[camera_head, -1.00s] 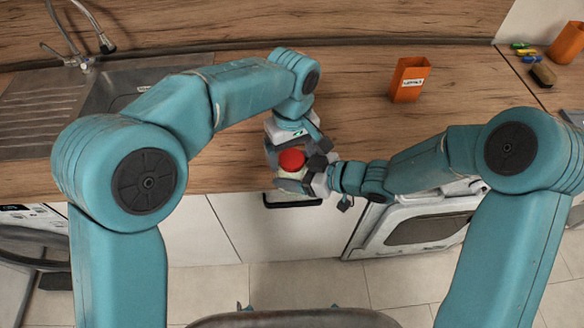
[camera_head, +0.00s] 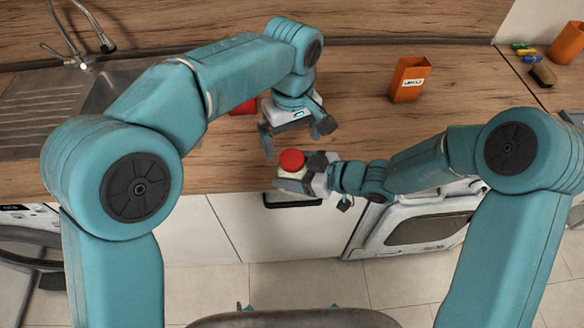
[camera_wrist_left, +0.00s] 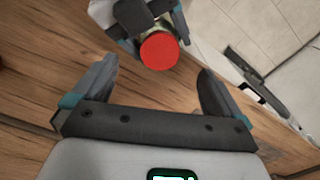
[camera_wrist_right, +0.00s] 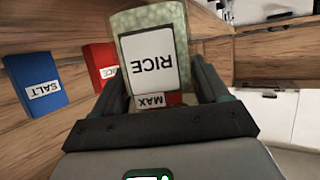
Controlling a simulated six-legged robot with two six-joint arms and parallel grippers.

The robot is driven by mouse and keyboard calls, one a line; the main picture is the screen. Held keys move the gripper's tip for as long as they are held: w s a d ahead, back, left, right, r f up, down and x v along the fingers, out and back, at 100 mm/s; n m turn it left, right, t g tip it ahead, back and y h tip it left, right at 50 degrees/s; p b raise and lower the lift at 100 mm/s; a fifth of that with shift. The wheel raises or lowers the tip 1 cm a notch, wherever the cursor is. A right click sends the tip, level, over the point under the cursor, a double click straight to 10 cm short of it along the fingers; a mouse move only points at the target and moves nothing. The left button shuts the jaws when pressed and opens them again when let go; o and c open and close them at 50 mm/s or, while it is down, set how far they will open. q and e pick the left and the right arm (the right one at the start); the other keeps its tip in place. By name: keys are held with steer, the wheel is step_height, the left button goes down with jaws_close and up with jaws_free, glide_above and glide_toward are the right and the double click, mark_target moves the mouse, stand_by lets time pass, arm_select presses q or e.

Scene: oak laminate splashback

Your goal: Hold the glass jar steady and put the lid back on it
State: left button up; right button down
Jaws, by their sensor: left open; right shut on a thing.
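The glass jar (camera_wrist_right: 180,20) has a white label reading RICE and pale contents. My right gripper (camera_head: 303,178) is shut around it in front of the counter's front edge. The red lid (camera_head: 291,160) sits at the jar's top; it also shows in the left wrist view (camera_wrist_left: 159,51), end-on and covering the mouth. I cannot tell how tightly it is seated. My left gripper (camera_head: 297,138) is open and empty, behind and above the lid, apart from it. Its spread fingers show in the left wrist view (camera_wrist_left: 157,75). Most of the jar body is hidden in the head view.
An orange container (camera_head: 408,80) stands on the wooden counter (camera_head: 360,125). A red box (camera_wrist_right: 98,62) and a blue box labelled SALT (camera_wrist_right: 36,82) stand on the counter. A sink is at left. A brush (camera_head: 543,74) and small coloured items lie at far right.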

arm_select(q)
step_height(320, 180, up, 11)
steer(key=shift+r, duration=0.15)
stand_by(0.4)
